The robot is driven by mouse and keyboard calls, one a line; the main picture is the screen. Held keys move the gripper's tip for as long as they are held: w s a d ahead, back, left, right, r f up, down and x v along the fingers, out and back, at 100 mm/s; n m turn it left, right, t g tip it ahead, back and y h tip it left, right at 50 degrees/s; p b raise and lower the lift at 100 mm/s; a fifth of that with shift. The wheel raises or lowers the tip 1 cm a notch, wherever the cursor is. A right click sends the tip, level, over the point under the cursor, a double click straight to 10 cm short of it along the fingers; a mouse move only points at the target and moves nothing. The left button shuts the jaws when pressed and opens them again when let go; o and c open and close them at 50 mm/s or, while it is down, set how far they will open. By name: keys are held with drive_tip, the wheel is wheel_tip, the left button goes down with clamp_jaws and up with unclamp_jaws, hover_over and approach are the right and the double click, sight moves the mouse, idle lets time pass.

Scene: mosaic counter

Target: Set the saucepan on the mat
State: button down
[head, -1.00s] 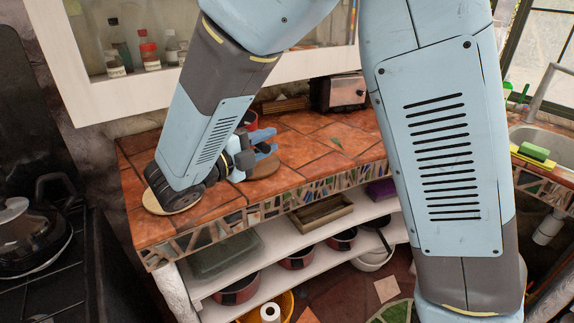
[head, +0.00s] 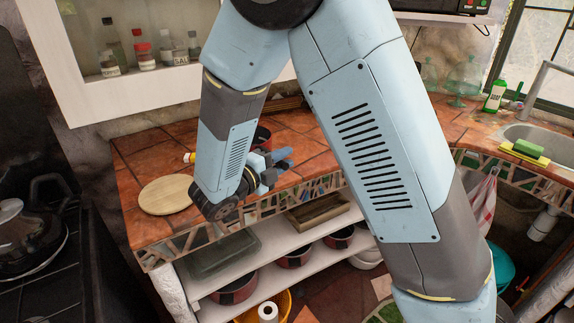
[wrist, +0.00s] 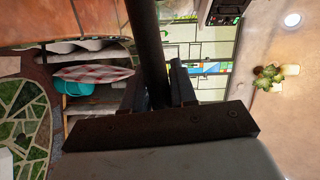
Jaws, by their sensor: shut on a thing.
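My gripper (head: 280,158) is over the tiled counter, partly hidden by my arm. In the wrist view my gripper (wrist: 158,98) is shut on a long dark handle (wrist: 148,40), which looks like the saucepan's. A red pan side (head: 262,134) shows just behind the gripper, mostly covered by my arm, so I cannot tell how high it is. A round pale tan disc (head: 166,195), which may be the mat, lies bare at the counter's left, apart from and left of my gripper. A darker round disc seen earlier is now hidden.
The terracotta counter (head: 136,156) has a mosaic front edge. Red pots (head: 234,289) and a wooden tray (head: 318,212) stand on shelves below. A sink is at right.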

drive_tip(key=shift+f, duration=0.75)
drive_tip(key=c, duration=0.9)
unclamp_jaws()
drive_tip(key=v, duration=1.2)
